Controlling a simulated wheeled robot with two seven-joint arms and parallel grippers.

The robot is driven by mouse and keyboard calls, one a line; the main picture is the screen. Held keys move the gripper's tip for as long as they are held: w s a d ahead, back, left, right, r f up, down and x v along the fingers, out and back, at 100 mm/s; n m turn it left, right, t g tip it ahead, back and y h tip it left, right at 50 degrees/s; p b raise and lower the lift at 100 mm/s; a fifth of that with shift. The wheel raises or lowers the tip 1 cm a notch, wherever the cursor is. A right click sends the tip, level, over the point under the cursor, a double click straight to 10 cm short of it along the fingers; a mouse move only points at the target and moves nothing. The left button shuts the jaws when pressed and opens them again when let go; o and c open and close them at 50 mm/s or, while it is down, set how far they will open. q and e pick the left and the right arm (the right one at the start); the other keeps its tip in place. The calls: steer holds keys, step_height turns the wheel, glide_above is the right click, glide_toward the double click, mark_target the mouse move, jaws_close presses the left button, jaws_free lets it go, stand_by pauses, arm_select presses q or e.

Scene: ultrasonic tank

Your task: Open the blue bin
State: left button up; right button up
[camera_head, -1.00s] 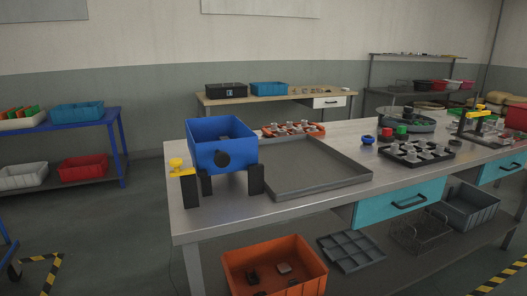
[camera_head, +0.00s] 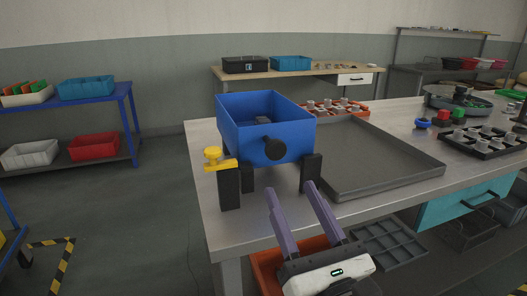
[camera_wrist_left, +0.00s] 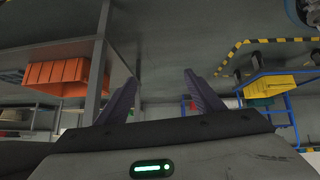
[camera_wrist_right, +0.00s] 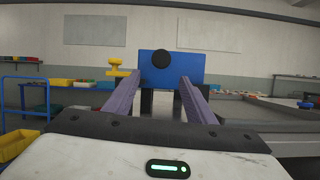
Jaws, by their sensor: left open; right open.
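The blue bin (camera_head: 240,132) stands on black legs at the near left of the metal table. Its top looks open, a small grey thing shows inside, and a round black knob (camera_head: 275,148) is on its front. A yellow knob (camera_head: 213,155) sits beside its left front. My right gripper (camera_head: 290,186) is open and empty, in front of and below the bin. In the right wrist view the bin's front (camera_wrist_right: 185,68) is ahead, between and beyond the fingertips. My left gripper (camera_wrist_left: 160,80) is open and empty; it shows only in its own wrist view.
A grey tray (camera_head: 385,167) lies right of the bin, with a black rack (camera_head: 485,145) farther right. Below the table are an orange bin (camera_head: 265,270) and a grey divided tray (camera_head: 388,245). A blue shelf (camera_head: 125,100) stands at left, with clear floor between.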

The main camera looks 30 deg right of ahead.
mark_target(277, 154)
steer(key=shift+n, duration=0.5)
steer(key=p+x, duration=0.1)
steer(key=x, duration=0.2)
steer(key=r+p+x, duration=0.1)
steer(key=p+x, duration=0.1)
steer(key=x, duration=0.1)
steer(key=p+x, duration=0.1)
steer(key=x, duration=0.3)
steer(key=shift+s+r+p, duration=0.2)
steer(key=shift+s+p, duration=0.1)
steer(key=shift+s, duration=0.05)
arm_select(q)
steer(key=r, duration=0.2)
steer(key=shift+s+a+r, duration=0.15)
steer(key=shift+a+r, duration=0.2)
arm_select(e)
steer(key=shift+w+d, duration=0.1)
steer(key=shift+w, duration=0.25)
arm_select(q)
steer(key=shift+r, duration=0.2)
arm_select(e)
jaws_close()
